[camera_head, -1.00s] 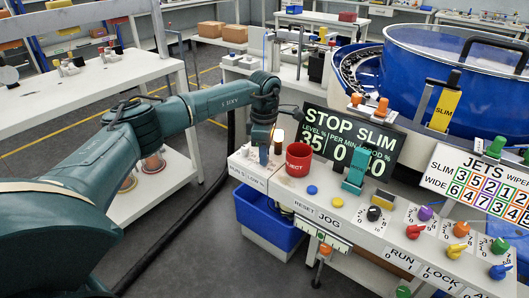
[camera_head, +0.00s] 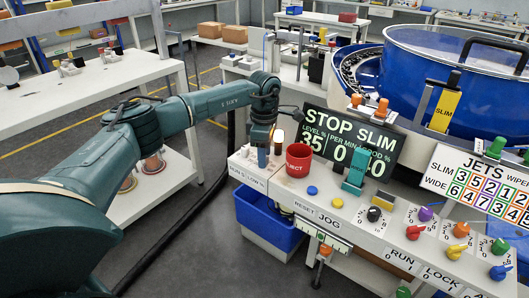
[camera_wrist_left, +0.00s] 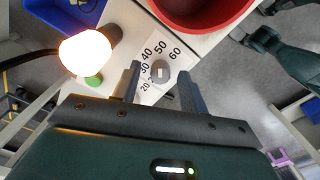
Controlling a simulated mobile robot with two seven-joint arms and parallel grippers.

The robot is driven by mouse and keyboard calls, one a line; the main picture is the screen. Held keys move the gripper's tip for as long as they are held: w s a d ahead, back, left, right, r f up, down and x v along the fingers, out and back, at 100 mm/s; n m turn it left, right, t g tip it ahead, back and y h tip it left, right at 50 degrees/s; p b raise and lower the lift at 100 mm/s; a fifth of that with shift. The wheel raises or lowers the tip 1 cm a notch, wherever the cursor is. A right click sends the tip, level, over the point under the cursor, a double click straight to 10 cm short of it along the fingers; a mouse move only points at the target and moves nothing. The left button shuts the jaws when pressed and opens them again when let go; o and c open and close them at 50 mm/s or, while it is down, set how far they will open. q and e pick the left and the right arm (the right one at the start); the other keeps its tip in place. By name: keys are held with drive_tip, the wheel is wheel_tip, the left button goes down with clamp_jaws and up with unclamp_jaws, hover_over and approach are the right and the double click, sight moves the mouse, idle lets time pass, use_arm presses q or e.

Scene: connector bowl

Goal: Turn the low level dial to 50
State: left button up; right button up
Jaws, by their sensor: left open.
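The low level dial (camera_wrist_left: 160,74) is a small grey knob on a white scale card marked from 20 to 60 in the left wrist view. Its pointer direction is hard to read. My left gripper (camera_wrist_left: 159,70) is open, with one dark finger on each side of the dial; I cannot tell whether either touches it. In the head view my left gripper (camera_head: 263,157) points down at the left end of the console, above the "LOW %" label, and hides the dial. The display (camera_head: 350,142) reads "STOP SLIM" and level 35. My right gripper is not in view.
A red cup-shaped part (camera_head: 299,160) stands close right of the gripper. A glowing lamp (camera_wrist_left: 85,52) and a green button (camera_wrist_left: 94,81) are near the dial. A teal upright piece (camera_head: 355,174) and several coloured knobs stand farther right. A blue bin (camera_head: 262,222) sits below.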

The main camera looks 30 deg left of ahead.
use_arm(q)
wheel_tip(320, 180, up, 13)
idle(0.6)
idle(0.4)
